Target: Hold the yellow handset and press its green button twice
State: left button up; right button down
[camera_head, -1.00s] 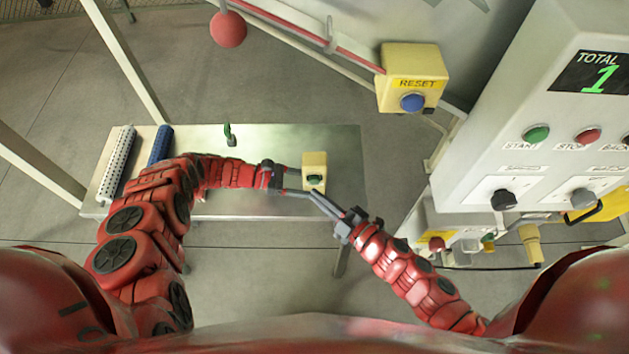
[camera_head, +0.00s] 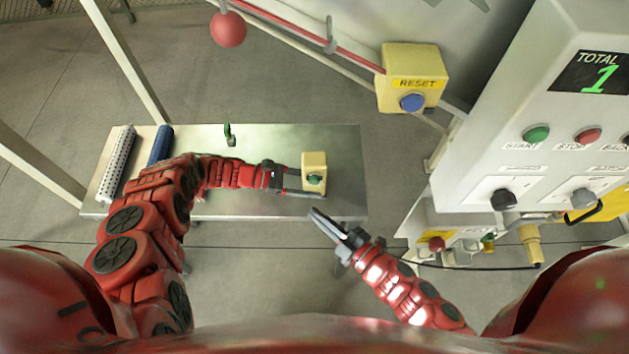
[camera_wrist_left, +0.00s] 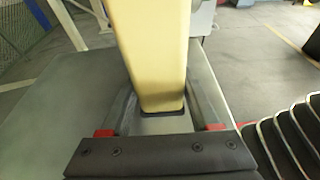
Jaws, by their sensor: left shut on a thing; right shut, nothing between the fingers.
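The yellow handset (camera_head: 316,162) is held in my left gripper (camera_head: 309,181), above the metal table. Its green button (camera_head: 314,179) faces up toward the head camera and is uncovered. In the left wrist view the handset (camera_wrist_left: 152,50) stands between the two fingers, and its button is not visible there. My right gripper (camera_head: 317,216) is shut and empty, below and apart from the handset, near the table's front edge.
The metal table (camera_head: 270,150) bears a blue roll (camera_head: 160,146), a white perforated roll (camera_head: 117,165) and a small green-topped item (camera_head: 229,135). A yellow RESET box (camera_head: 410,85) and a control panel (camera_head: 540,110) showing TOTAL 1 stand to the right.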

pick_arm(q)
jog(key=o, duration=1.1)
jog(key=shift+c, duration=0.2)
jog(key=shift+a, duration=0.1)
